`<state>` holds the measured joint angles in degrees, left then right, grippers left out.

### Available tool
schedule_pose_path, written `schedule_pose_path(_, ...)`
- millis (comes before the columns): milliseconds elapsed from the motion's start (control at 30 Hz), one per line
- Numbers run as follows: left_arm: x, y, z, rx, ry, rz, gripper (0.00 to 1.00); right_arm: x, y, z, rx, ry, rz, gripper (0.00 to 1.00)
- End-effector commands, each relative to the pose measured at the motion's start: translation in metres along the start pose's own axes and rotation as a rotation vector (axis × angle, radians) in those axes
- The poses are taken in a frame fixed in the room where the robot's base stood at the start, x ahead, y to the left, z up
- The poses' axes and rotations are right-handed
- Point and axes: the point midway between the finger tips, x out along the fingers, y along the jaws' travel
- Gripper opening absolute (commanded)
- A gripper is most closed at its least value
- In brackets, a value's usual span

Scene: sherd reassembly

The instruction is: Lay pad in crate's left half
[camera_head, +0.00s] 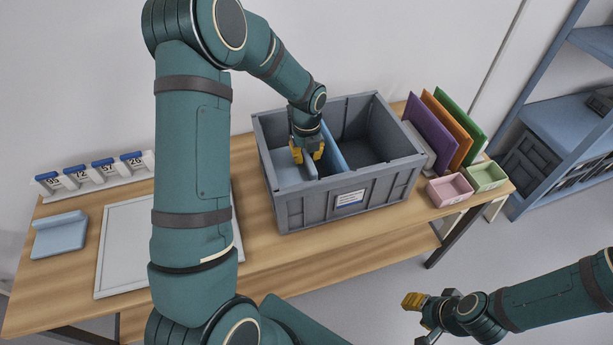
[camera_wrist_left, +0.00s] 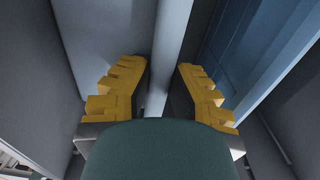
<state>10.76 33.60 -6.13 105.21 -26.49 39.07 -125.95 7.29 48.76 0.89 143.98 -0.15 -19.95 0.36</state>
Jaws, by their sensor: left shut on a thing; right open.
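The grey crate (camera_head: 345,205) stands on the table, split by a blue divider (camera_head: 335,151). My left gripper (camera_head: 307,154) is down inside the crate's left half, shut on a pale blue-grey pad (camera_head: 285,166). In the left wrist view, my left gripper's yellow fingers (camera_wrist_left: 162,95) stand either side of the pad's raised rib (camera_wrist_left: 173,45). The pad's flat part spreads to the left of the rib. I cannot tell whether it rests on the crate floor. My right gripper (camera_head: 424,315) is open and empty, off the table's front.
A second light blue pad (camera_head: 60,238) lies at the table's left, near a numbered rack (camera_head: 97,178) and a pale board (camera_head: 122,245). Coloured panels (camera_head: 446,130), a pink bin (camera_head: 449,189) and a green bin (camera_head: 485,177) stand right of the crate. The crate's right half looks empty.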

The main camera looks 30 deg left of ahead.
Motion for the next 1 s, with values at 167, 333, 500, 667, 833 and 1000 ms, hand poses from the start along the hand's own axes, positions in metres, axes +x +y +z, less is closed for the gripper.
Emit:
schedule_pose_path(167,0.033,-0.001,0.0,0.001,0.001,0.001,0.0,0.007,0.003,0.0,-0.001,0.001,0.0,0.39)
schedule_pose_path(333,0.042,0.0,0.0,-0.001,0.0,0.0,0.0,0.008,0.003,0.0,-0.001,0.003,0.0,0.39)
schedule_pose_path(500,0.06,-0.001,0.0,0.0,0.001,0.001,0.0,0.012,0.004,-0.001,-0.001,0.004,0.0,0.39)
schedule_pose_path(667,0.082,-0.001,0.0,0.0,0.001,0.002,0.0,0.016,0.006,-0.001,-0.001,0.007,0.0,0.39)
schedule_pose_path(833,0.082,-0.001,0.0,0.0,-0.001,0.0,0.0,0.015,0.006,-0.002,-0.001,0.007,0.0,0.39)
schedule_pose_path(1000,0.084,-0.001,0.0,-0.001,0.0,0.0,0.0,0.017,0.006,-0.002,-0.001,0.007,0.0,0.39)
